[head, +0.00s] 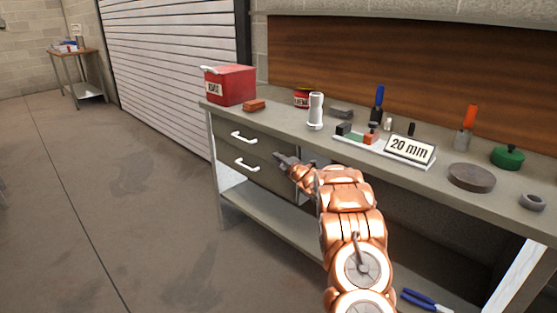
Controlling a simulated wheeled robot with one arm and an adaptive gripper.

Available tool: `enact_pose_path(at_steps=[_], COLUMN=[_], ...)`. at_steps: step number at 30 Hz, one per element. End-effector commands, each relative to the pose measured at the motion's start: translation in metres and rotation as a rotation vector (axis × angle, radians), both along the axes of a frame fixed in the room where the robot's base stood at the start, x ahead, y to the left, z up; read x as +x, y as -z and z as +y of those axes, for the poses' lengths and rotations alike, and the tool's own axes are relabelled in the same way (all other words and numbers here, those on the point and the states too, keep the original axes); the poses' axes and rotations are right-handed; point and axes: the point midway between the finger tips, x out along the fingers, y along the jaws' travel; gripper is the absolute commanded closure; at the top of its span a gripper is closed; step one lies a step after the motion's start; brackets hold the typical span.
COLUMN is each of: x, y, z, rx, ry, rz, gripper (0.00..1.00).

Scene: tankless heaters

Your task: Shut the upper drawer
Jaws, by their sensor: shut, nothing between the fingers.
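The upper drawer (258,144) is a grey front with a white handle (243,138), set under the left part of the workbench. The lower drawer (262,170), with its own white handle (246,165), is just below it. From this angle I cannot tell how far either drawer stands out. My gripper (278,156) is shut and empty. In the picture it is at the right side of the drawer fronts, near the line between the two; I cannot tell whether it touches them. My copper-coloured arm hides the area right of the drawers.
On the workbench top (285,121) stand a red box (231,86), a white cylinder (315,111), a "20 mm" sign (409,150), a green lidded item (508,157) and several tools. Blue-handled pliers (426,300) lie below. The floor (130,190) to the left is clear.

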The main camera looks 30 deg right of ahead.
Motion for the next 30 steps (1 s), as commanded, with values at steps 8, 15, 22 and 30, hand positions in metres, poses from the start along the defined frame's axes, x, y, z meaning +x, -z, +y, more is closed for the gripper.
enact_pose_path(at_steps=[8,15,22,30], x=[0.0111,0.0107,0.0092,0.0072], y=[0.0002,-0.0001,-0.0006,0.0016], z=[0.0017,-0.0014,-0.0049,0.0039], rx=[0.001,0.002,0.003,0.001], ry=[-0.018,-0.014,-0.008,-0.007], rz=[0.000,0.000,-0.001,-0.002], gripper=[1.00,1.00,1.00,1.00])
